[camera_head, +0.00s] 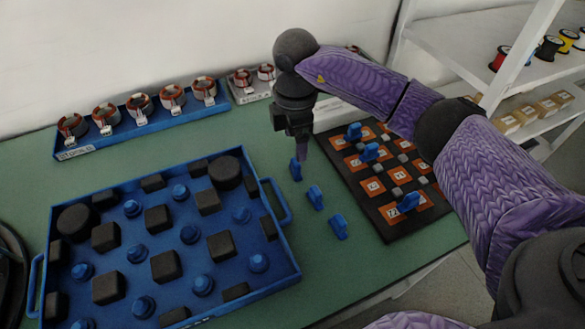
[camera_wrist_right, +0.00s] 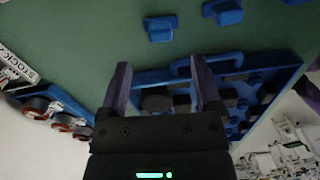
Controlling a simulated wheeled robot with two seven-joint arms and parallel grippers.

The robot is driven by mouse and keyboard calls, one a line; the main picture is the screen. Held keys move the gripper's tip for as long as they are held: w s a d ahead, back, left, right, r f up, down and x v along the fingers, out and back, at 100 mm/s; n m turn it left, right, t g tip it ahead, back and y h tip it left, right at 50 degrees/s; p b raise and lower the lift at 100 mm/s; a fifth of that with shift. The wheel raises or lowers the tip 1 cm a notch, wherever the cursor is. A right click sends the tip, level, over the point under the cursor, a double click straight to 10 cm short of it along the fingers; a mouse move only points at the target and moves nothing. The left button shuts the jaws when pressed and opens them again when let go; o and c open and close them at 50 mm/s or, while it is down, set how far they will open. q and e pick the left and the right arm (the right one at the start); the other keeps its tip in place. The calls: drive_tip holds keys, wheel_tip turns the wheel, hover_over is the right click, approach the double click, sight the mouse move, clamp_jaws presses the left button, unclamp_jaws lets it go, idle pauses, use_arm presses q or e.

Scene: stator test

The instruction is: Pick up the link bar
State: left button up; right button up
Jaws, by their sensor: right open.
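Three small blue link bars stand in a row on the green table between the blue tray and the dark board: a far one (camera_head: 295,169), a middle one (camera_head: 315,197) and a near one (camera_head: 339,228). My right gripper (camera_head: 303,152) points down just above the far bar; I cannot tell whether it touches. In the right wrist view, the gripper (camera_wrist_right: 160,78) is open with nothing visible between its fingers. Two blue pieces (camera_wrist_right: 160,29) (camera_wrist_right: 224,12) lie beyond the fingertips there. My left gripper is not in view.
The blue tray (camera_head: 286,262) holds several black blocks and blue knobs. The dark board (camera_head: 384,222) with orange squares carries several blue pieces. A blue rack of copper stators (camera_head: 140,104) stands along the wall. A white shelf (camera_head: 465,52) with spools is at right.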

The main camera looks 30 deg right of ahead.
sight(296, 161)
wheel_tip(296, 161, down, 7)
drive_tip(key=b, duration=0.2)
drive_tip(key=shift+b, duration=0.3)
drive_tip(key=shift+f, duration=0.15)
drive_tip(key=shift+c, duration=0.3)
drive_tip(key=shift+d, duration=0.1)
drive_tip(key=c, duration=1)
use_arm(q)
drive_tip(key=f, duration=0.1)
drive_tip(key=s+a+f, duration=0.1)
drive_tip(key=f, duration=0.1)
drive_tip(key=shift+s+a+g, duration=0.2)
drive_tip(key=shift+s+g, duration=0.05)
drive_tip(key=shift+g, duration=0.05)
use_arm(e)
clamp_jaws()
